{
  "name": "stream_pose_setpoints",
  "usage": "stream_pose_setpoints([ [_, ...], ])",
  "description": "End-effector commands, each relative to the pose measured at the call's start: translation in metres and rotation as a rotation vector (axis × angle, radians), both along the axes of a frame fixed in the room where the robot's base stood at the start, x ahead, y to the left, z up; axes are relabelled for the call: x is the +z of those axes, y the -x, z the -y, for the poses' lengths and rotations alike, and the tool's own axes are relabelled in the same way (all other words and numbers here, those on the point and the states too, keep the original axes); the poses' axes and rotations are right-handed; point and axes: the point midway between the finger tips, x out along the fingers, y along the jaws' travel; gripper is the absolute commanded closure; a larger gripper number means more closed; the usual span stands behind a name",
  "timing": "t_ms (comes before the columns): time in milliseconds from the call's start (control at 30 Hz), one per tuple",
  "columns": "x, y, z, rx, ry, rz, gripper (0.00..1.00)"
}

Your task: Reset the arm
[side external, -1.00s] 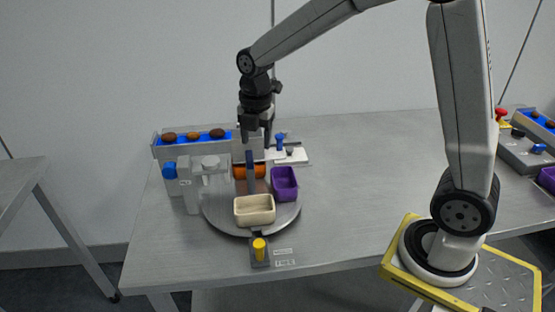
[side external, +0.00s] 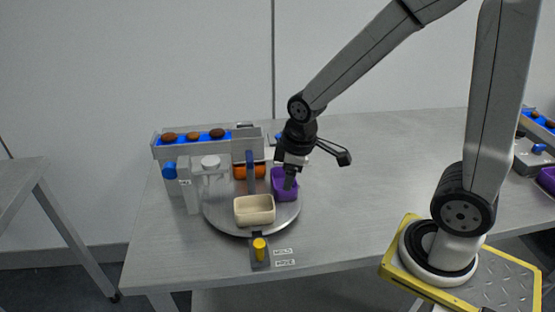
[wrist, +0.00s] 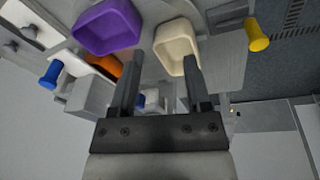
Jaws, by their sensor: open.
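My gripper (side external: 287,178) hangs above the turntable in the side view, in front of the purple bin. Its two fingers (wrist: 158,75) are apart with nothing between them in the wrist view. The round grey turntable (side external: 222,222) carries a purple bin (side external: 279,190), a cream bin (side external: 254,209) and an orange bin (side external: 241,172). The wrist view shows the purple bin (wrist: 106,27) and the cream bin (wrist: 176,46) beyond the fingertips, both looking empty. The orange bin is partly hidden by a dark blue upright (side external: 251,172).
A blue-lined chute (side external: 203,138) with several brown dates stands at the back left. A grey stand with a blue knob (side external: 169,171) is beside the turntable. A yellow knob (side external: 259,245) sits at the front.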

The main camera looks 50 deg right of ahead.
Motion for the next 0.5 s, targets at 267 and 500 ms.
stream_pose_setpoints([
  [267,-0.012,0.029,-0.001,-0.339,-0.070,0.033,0.38],
  [500,-0.017,0.039,-0.002,-0.475,-0.101,0.046,0.38],
])
